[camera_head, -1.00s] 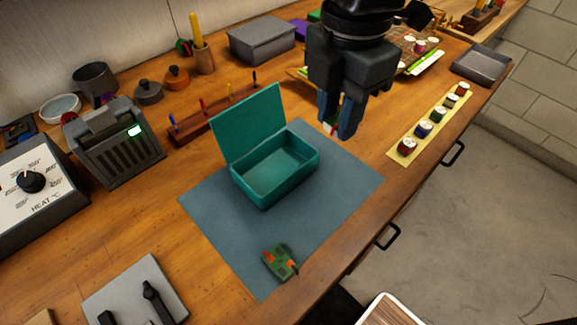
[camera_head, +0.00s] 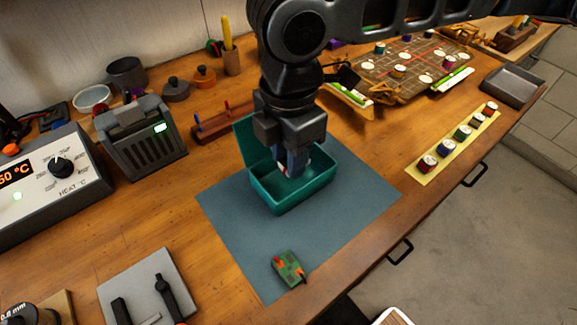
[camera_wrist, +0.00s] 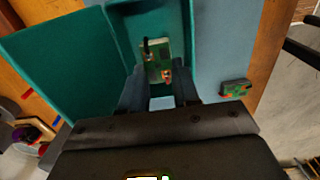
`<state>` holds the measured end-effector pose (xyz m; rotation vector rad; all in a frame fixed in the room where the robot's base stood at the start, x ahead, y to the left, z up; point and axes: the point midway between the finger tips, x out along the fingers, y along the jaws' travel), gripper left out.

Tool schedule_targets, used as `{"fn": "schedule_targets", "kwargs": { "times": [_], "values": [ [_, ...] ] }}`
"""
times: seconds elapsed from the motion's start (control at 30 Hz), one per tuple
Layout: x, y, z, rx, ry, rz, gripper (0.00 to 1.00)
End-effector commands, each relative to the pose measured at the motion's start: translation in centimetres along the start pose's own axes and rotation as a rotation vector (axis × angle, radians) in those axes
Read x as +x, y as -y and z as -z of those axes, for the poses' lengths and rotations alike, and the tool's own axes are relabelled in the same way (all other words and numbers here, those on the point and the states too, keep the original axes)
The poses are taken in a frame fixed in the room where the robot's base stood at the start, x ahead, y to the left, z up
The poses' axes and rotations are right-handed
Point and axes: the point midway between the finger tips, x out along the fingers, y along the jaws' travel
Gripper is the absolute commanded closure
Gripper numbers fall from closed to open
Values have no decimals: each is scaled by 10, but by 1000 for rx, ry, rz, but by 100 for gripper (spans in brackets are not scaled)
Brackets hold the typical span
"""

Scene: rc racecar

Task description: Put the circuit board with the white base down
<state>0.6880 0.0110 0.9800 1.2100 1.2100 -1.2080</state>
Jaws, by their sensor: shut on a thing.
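My gripper (camera_head: 293,162) points down into the open teal box (camera_head: 305,198). In the wrist view its two fingers (camera_wrist: 159,78) are shut on a green circuit board (camera_wrist: 157,56) with a pale, whitish edge and red parts. The board is over or inside the box; its height above the box floor cannot be told. In the head view the fingers hide most of it. A second green board with orange parts (camera_head: 288,268) lies on the blue-grey mat in front of the box; it also shows in the wrist view (camera_wrist: 235,88).
The box's raised lid (camera_head: 253,140) stands close behind my gripper. The mat (camera_head: 235,225) is bare around the box. A grey plate with black tools (camera_head: 150,290) lies at front left. A strip of several small jars (camera_head: 452,147) is at right.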

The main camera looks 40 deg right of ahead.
Motion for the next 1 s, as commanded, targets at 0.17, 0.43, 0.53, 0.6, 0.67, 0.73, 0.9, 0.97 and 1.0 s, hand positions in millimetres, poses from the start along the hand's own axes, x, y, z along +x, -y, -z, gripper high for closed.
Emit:
{"fn": "schedule_targets", "kwargs": {
  "times": [0.17, 0.43, 0.53, 0.6, 0.67, 0.73, 0.9, 0.97, 1.0],
  "values": [
    [20, 0, 0, 2, 1, 3, 98],
    [41, 0, 0, 0, 1, 0, 98],
    [41, 0, 0, 0, 1, 0, 98],
    [41, 0, 0, 0, 1, 0, 98],
    [42, 0, 0, 0, 1, 0, 98],
    [44, 0, 0, 1, 0, 1, 98],
    [43, 0, 0, 0, 1, 0, 59],
    [43, 0, 0, 0, 1, 0, 59],
    [43, 0, 0, 0, 1, 0, 59]
  ]
}}
